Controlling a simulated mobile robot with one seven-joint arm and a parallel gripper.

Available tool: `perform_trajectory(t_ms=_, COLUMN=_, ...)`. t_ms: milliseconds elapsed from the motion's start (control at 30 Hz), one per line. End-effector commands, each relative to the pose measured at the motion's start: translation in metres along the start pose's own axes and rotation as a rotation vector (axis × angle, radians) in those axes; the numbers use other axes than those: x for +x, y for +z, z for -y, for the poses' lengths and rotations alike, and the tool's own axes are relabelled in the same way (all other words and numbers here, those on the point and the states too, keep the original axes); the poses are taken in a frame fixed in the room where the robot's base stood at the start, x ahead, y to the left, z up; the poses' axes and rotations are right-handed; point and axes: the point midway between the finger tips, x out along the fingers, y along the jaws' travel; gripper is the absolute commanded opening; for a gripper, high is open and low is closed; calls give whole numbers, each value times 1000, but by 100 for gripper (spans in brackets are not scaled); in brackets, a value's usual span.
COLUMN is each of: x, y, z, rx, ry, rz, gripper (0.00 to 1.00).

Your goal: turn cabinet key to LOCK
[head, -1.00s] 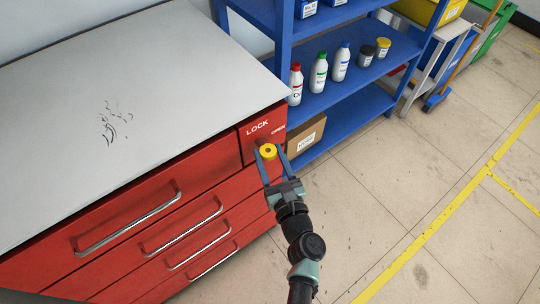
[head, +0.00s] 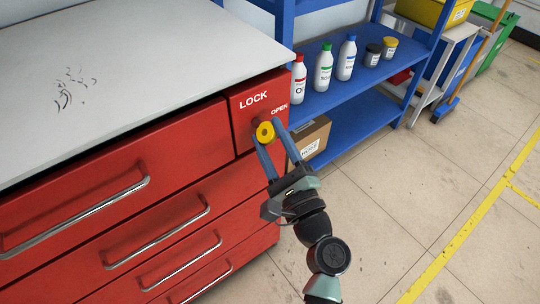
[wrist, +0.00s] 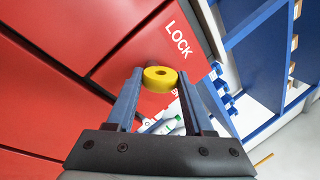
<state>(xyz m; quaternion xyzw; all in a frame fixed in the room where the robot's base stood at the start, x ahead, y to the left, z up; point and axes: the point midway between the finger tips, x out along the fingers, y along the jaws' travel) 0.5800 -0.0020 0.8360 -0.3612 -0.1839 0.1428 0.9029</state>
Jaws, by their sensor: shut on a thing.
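The cabinet key has a round yellow head with a hole (head: 265,132) and sits at the red panel (head: 245,138) on the cabinet's upper right corner. The panel carries a white LOCK label (head: 253,100) at upper left and a smaller OPEN label (head: 279,110) at right. My gripper (head: 267,138) has its two blue fingers on either side of the key head and is shut on it. In the wrist view the yellow key head (wrist: 160,79) sits between the fingertips, with the LOCK label (wrist: 179,38) above it. The key's shaft is mostly hidden.
The red cabinet has several drawers with metal handles (head: 170,234) and a light grey top (head: 150,60). A blue shelf (head: 350,132) with bottles, jars and a cardboard box (head: 310,138) stands right of the cabinet.

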Motion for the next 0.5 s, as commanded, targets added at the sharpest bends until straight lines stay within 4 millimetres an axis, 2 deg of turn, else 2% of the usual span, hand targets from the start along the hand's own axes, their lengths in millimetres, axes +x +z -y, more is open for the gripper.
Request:
perform_trajectory(t_ms=33, x=-3, y=-7, z=-6, rx=-46, ry=-3, rz=15, gripper=0)
perform_trajectory(t_ms=500, x=-2, y=-7, z=-4, rx=-454, ry=-2, rz=147, gripper=0)
